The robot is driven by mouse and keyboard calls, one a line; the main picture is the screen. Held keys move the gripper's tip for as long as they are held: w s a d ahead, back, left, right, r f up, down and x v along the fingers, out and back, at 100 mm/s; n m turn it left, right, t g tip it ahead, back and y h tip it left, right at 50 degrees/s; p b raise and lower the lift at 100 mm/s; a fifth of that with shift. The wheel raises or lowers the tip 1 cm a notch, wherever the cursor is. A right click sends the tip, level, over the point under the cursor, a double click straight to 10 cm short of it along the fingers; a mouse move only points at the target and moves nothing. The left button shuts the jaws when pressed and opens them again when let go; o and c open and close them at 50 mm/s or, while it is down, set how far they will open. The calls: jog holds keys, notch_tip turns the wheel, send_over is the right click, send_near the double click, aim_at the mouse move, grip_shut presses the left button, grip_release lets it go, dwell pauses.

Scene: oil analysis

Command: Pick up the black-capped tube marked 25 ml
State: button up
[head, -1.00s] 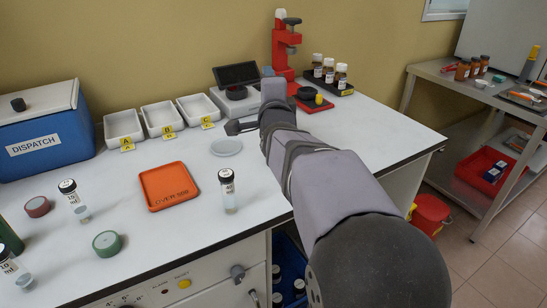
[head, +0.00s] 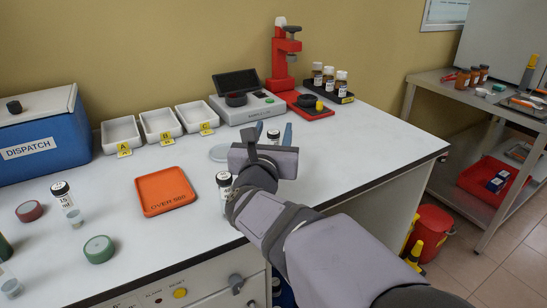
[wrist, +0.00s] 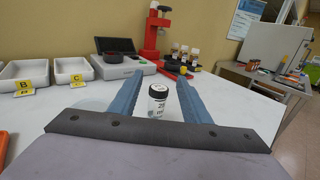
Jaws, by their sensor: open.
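My gripper (head: 274,130) is low over the bench with its blue fingers apart. A black-capped tube (wrist: 157,102) stands upright between the fingers in the wrist view, with a gap on each side. Its white label is partly readable and seems to start with 2. Only its cap (head: 273,134) shows in the head view; my gripper hides the rest. Another black-capped tube (head: 223,180) stands left of my arm, partly hidden by it. A third black-capped tube (head: 64,195) stands further left; its label looks like 15.
An orange tray (head: 166,208), three white trays (head: 162,122) marked A, B and C, and a blue DISPATCH box (head: 35,135) are on the left. A scale (head: 250,108), a red stand (head: 281,60) and brown bottles (head: 329,78) are behind. The bench right of my gripper is clear.

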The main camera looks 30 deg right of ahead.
aim_at(276, 142)
jog(key=shift+f+b, duration=0.4)
jog(key=shift+f, duration=1.8)
jog(key=shift+f, duration=0.1)
jog(key=shift+f, duration=0.25)
jog(key=shift+w+d+f, duration=0.1)
jog(key=shift+w+f, duration=0.05)
jog(key=shift+f, duration=0.15)
jog(key=shift+x, duration=2.4)
jog(key=shift+r, duration=0.1)
grip_shut()
